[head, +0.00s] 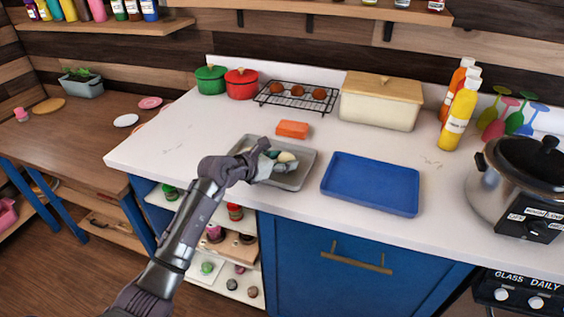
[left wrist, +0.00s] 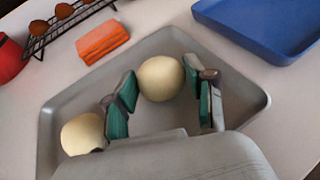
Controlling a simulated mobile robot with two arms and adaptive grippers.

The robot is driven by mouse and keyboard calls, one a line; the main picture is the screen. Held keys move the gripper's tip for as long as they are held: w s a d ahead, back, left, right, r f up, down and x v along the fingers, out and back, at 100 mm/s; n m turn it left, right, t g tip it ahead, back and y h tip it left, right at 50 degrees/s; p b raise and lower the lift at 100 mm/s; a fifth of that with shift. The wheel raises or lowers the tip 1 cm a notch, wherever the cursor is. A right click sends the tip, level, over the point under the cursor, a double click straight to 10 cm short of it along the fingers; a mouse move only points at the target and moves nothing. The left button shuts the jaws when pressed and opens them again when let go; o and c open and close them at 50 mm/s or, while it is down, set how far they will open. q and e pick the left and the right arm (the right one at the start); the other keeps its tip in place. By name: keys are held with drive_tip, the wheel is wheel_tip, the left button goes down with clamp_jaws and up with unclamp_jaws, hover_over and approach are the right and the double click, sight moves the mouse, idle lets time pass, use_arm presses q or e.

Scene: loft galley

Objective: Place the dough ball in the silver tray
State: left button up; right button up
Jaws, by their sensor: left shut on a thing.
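The silver tray (head: 298,181) lies on the white counter, left of a blue tray; it also fills the middle of the left wrist view (left wrist: 245,98). My left gripper (head: 276,162) is over the silver tray. In the left wrist view its teal-padded fingers (left wrist: 160,95) are shut on a pale dough ball (left wrist: 160,77), which also shows in the head view (head: 287,157). I cannot tell whether this ball touches the tray floor. A second pale ball (left wrist: 82,134) sits at the tray's left side, partly hidden by the gripper. My right gripper is not in view.
The blue tray (head: 370,184) lies close on the right. An orange block (head: 292,129) lies just behind the silver tray. A black rack (head: 297,96), a lidded cream box (head: 380,104) and red and green pots stand farther back. A slow cooker (head: 520,185) stands at right.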

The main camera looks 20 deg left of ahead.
use_arm(q)
drive_tip(key=shift+f, duration=0.55)
drive_tip(key=shift+f, duration=0.1)
drive_tip(key=o, duration=1.1)
drive_tip(key=shift+o, duration=0.2)
drive_tip(key=b+v, duration=0.1)
drive_tip(key=v, duration=1.1)
